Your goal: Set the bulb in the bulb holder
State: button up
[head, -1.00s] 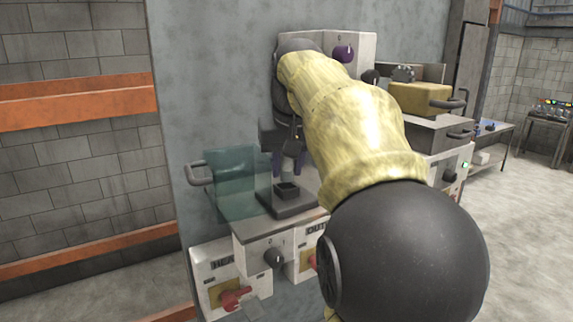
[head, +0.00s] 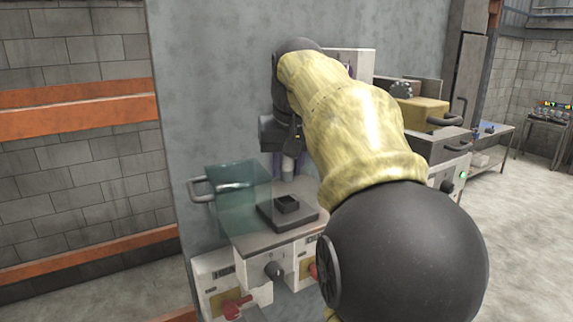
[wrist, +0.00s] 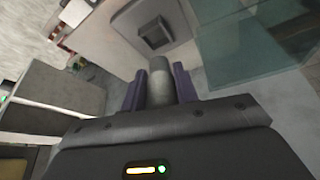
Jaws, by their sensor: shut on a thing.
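The bulb, a pale grey cylinder (head: 288,167), sits between the purple fingers of my gripper (head: 290,158). In the wrist view my gripper (wrist: 160,88) is shut on the bulb (wrist: 160,78), whose end points away from the jaws. The bulb holder (head: 288,204) is a small black square socket on a dark raised plate. In the head view the bulb hangs above the holder, with a visible gap between them. In the wrist view the holder (wrist: 155,34) shows just beyond the bulb's end. My arm hides part of the gripper in the head view.
A clear teal cover (head: 240,200) with a handle stands left of the holder. Knobs and a red lever (head: 235,306) sit on the panels below. A yellow block (head: 424,110) lies on another unit at the right. A flat grey wall (head: 210,90) rises behind.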

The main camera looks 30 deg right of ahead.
aim_at(288, 177)
jog(key=shift+r+p, duration=0.75)
jog(key=shift+r, duration=0.15)
jog(key=shift+p, duration=0.3)
dwell(1.2)
jog(key=shift+f+b, duration=2.4)
jog(key=shift+f, duration=0.55)
dwell(0.3)
jog(key=o, duration=1.1)
jog(key=shift+s+r, duration=0.1)
jog(key=shift+r, duration=0.35)
jog(key=p+v, duration=0.1)
jog(key=v, duration=1.5)
jog(key=shift+s+r, duration=0.15)
jog(key=shift+r, duration=0.15)
